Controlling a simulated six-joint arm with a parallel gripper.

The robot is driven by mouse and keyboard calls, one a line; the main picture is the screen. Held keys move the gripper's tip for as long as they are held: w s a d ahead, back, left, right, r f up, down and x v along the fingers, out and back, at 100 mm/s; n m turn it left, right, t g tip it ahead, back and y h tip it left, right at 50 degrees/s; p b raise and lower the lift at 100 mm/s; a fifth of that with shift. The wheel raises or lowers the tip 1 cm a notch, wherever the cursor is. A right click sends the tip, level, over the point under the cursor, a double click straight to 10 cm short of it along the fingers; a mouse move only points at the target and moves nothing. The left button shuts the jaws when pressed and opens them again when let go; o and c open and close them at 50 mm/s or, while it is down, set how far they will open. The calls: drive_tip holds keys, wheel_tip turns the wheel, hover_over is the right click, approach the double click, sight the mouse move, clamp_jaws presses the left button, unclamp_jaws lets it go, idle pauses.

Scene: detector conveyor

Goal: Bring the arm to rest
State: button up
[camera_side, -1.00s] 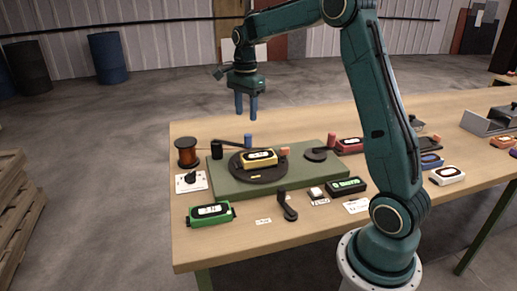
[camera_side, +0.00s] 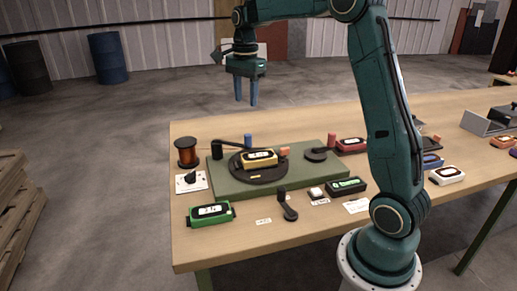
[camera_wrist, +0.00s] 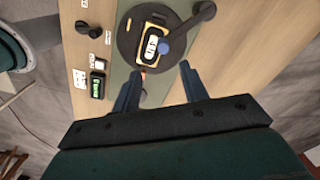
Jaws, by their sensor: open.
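My gripper (camera_side: 246,90) hangs high above the back of the table in the side view, with its two blue fingers apart and nothing between them. It also shows in the wrist view (camera_wrist: 157,82), fingers spread and empty. Below it, a yellow detector (camera_side: 259,158) lies on a dark round turntable (camera_side: 279,174) on a green base plate (camera_side: 228,187). The detector also shows in the wrist view (camera_wrist: 151,45), partly covered by a blue-tipped post.
A copper spool (camera_side: 187,152), a green detector (camera_side: 211,213), a black display box (camera_side: 347,186), a lever (camera_side: 288,208) and a red detector (camera_side: 350,146) stand around the plate. A grey tray (camera_side: 484,123) is at the right. The air around my gripper is clear.

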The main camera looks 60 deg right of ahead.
drive_tip(key=s+a+r+n+t, duration=0.3)
drive_tip(key=s+a+r+n, duration=0.2)
drive_tip(key=s+a+n, duration=0.65)
drive_tip(key=s+a+f+n+t, duration=0.1)
drive_tip(key=s+a+f+n, duration=0.1)
drive_tip(key=s, duration=0.5)
drive_tip(key=s+a+f+n+t, duration=0.1)
drive_tip(key=s+a+f+n, duration=0.1)
drive_tip(key=s+a+n, duration=0.3)
drive_tip(key=shift+s+f+n, duration=0.4)
drive_tip(key=shift+s+n, duration=0.6)
drive_tip(key=shift+n, duration=0.05)
